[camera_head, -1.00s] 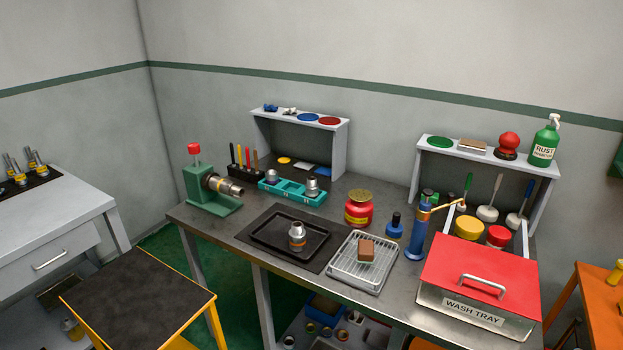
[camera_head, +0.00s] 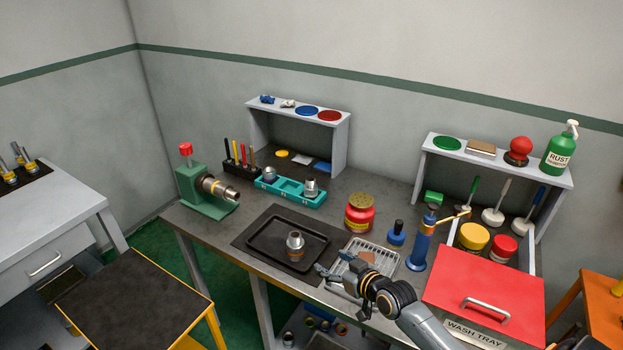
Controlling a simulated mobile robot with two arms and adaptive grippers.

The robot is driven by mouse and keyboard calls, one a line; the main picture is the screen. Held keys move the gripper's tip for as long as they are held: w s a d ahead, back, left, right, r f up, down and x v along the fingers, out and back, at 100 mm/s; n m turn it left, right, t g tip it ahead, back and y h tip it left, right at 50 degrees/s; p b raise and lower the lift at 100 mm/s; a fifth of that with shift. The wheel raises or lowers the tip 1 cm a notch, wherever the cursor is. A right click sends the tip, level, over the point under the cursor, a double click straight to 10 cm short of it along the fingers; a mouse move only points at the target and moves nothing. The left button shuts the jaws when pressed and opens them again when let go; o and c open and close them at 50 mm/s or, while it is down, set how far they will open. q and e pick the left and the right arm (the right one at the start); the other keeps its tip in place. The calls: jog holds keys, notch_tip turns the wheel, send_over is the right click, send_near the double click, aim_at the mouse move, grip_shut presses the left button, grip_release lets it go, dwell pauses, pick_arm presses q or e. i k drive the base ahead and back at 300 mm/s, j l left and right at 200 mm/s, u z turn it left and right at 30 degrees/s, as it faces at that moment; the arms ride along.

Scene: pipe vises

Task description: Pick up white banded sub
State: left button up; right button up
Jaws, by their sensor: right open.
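A metal sub with an orange-brown band (camera_head: 295,244) stands upright in the black tray. Two more subs stand in the teal rack: one at its right end (camera_head: 311,188), one at its left end (camera_head: 269,174). Their bands are too small to read, so I cannot tell whether either is white. Another sub (camera_head: 219,189) is held sideways in the green vise. My right gripper (camera_head: 327,277) is open and empty, in front of the wire rack and to the right of the black tray, apart from the banded sub. My left gripper is out of view.
The black tray (camera_head: 258,252) lies on a dark mat. My right arm partly hides the wire rack (camera_head: 386,260) and its brown block. A red jar (camera_head: 360,213), a blue pump (camera_head: 420,246) and the red-lidded wash tray (camera_head: 487,290) crowd the right side.

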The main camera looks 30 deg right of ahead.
aim_at(310, 188)
jog(key=i+l, duration=0.9)
jog(key=i, duration=0.05)
